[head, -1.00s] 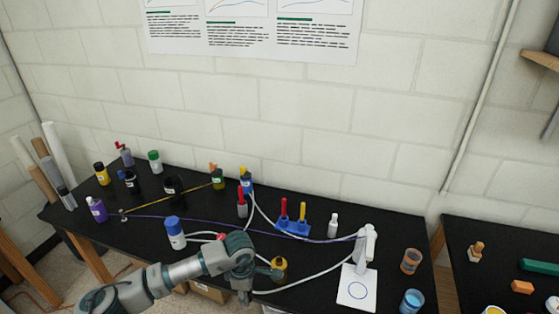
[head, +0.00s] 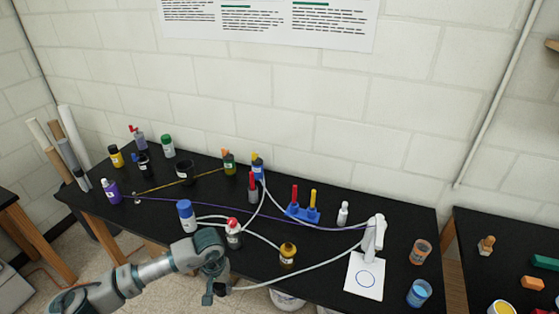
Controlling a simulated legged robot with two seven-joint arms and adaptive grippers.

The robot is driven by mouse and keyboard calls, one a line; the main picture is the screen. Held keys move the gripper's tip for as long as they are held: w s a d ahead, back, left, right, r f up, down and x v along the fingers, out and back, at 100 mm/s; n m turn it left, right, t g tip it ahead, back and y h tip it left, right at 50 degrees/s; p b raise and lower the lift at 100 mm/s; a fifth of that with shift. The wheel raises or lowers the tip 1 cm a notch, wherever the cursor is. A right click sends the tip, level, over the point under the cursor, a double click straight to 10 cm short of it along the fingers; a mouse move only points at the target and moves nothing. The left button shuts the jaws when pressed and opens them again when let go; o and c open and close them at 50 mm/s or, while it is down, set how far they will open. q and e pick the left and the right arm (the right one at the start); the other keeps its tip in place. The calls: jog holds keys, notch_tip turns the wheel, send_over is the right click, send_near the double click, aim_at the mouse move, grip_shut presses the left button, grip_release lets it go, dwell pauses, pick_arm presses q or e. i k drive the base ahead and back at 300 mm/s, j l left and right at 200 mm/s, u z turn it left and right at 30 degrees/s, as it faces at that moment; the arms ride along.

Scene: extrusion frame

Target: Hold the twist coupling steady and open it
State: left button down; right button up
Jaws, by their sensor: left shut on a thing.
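My left gripper (head: 213,290) hangs down at the table's front edge, at the lower middle of the head view. It is shut on the twist coupling, which is small and dark and mostly hidden by the fingers. A pale hose (head: 305,274) runs from the gripper to the right, along the front of the table towards a white stand. Whether the coupling's halves are joined or apart is too small to tell. My right gripper is not in view.
The black table (head: 330,250) bears several bottles, among them a red-capped bottle (head: 233,234), a blue-capped bottle (head: 187,216) and a yellow bottle (head: 288,256). The white stand (head: 372,240) with a white pad (head: 363,277) is at the right. Cables cross the tabletop.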

aim_at(288, 250)
jog(key=i+j+u, duration=0.1)
jog(key=u, duration=0.3)
jog(key=i+j+u, duration=0.1)
jog(key=u, duration=0.3)
jog(key=i+j+u, duration=0.2)
jog(key=i, duration=0.3)
jog(key=i+l+z, duration=0.15)
jog(key=z, duration=0.3)
jog(key=i+z, duration=0.15)
jog(key=z, duration=0.35)
jog(key=i+z, duration=0.2)
jog(key=z, duration=0.25)
jog(key=i+z, duration=0.4)
jog(key=k, duration=0.05)
